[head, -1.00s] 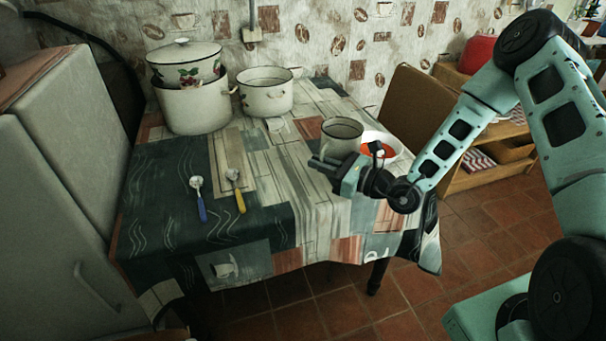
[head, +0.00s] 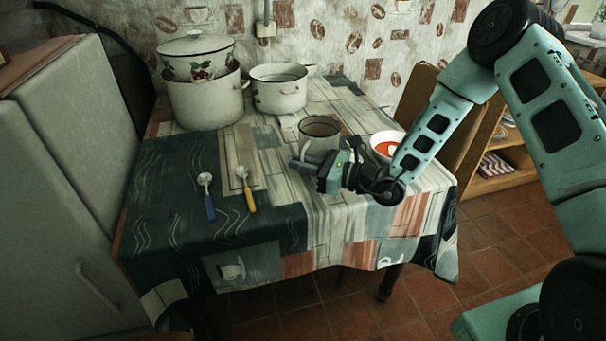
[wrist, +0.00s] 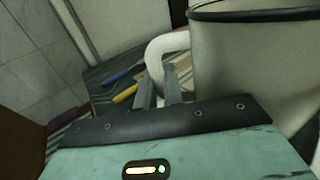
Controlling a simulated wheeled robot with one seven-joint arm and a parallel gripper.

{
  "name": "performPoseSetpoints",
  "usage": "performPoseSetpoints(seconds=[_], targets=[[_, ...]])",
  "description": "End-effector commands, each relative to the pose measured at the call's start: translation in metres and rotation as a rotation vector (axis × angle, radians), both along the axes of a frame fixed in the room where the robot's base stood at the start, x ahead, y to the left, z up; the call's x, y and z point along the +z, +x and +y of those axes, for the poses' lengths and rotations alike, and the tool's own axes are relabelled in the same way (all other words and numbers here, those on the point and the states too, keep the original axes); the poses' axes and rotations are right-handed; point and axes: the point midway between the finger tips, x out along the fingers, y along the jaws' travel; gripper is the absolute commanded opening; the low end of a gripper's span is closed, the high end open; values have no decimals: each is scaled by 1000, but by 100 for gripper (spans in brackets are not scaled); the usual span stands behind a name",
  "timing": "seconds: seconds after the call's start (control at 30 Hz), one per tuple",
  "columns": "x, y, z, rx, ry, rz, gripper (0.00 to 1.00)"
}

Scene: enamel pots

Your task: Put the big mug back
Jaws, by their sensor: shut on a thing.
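The big mug (head: 320,132) is pale enamel with a dark rim, upright behind my gripper over the middle-right of the table. My gripper (head: 303,165) is shut on its handle. In the wrist view the mug (wrist: 255,65) fills the right side, and its white handle (wrist: 158,48) curves to the fingers (wrist: 158,88). The gripper hides the mug's lower part in the head view, so I cannot tell whether its base touches the cloth.
A white bowl with red contents (head: 384,145) stands right of the mug. A white pot (head: 278,95) and a larger pot (head: 205,105) with a lidded, cherry-patterned pot (head: 197,62) on it stand at the back. Blue (head: 210,207) and yellow-handled (head: 249,200) utensils lie left on the patterned tablecloth (head: 165,185).

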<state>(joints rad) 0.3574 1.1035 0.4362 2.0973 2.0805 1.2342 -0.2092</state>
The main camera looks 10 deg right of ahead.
Motion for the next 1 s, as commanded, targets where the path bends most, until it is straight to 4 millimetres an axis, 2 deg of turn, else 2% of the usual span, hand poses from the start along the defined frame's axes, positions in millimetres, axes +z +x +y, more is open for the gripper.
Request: performPoseSetpoints(seconds=[0.2,0.6,0.63,0.7,1.0], targets=[[-29,0,1,1,0,-1,0],[-34,0,0,0,0,-3,0],[-35,0,0,-1,-1,0,15],[-34,0,0,-1,-1,0,31],[-32,0,0,0,-1,0,31]])
